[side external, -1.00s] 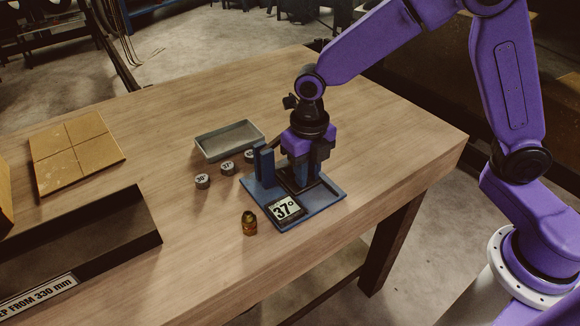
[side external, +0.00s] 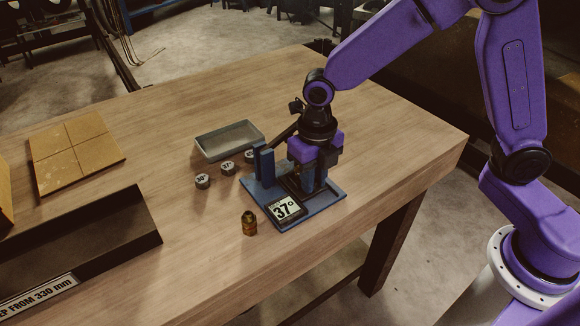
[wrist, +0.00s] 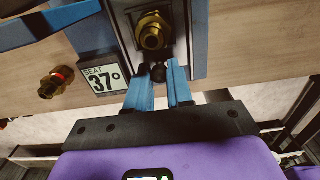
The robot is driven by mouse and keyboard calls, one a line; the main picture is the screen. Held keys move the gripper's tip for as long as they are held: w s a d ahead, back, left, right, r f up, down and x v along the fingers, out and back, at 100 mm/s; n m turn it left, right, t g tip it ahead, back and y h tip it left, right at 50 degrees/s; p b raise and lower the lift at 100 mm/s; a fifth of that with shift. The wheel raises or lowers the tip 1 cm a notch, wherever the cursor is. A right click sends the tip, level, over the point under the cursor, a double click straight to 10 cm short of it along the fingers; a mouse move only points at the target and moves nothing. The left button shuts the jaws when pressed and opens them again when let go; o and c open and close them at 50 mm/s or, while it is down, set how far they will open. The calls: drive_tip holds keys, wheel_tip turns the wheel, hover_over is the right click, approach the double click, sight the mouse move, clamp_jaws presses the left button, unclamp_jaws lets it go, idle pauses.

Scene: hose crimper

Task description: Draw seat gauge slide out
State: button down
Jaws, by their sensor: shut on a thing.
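In the wrist view, a brass fitting (wrist: 152,32) sits in the slide's grey channel (wrist: 181,46). A small dark round knob (wrist: 158,73) is at the channel's near end. My gripper (wrist: 160,82) has its two blue fingers shut on this knob. In the side view my gripper (side external: 309,184) hides much of the slide.
A loose brass fitting (side external: 249,224) stands on the table in front of the gauge. Several small labelled discs (side external: 202,181) lie left of it, near a grey tray (side external: 212,150). A dark trough (side external: 75,240) is at lower left. Table right of the gauge is clear.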

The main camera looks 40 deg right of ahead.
drive_tip(key=shift+s+a, duration=0.1)
drive_tip(key=shift+s, duration=1.4)
drive_tip(key=shift+c, duration=1.4)
unclamp_jaws()
drive_tip(key=shift+r, duration=0.1)
wheel_tip(320, 180, up, 9)
idle(0.5)
drive_tip(key=s+d+f+m, duration=0.2)
drive_tip(key=s+d+m, duration=1.3)
drive_tip(key=m, duration=0.8)
drive_tip(key=s, duration=0.3)
drive_tip(key=shift+s+d+f, duration=0.15)
drive_tip(key=shift+s, duration=0.1)
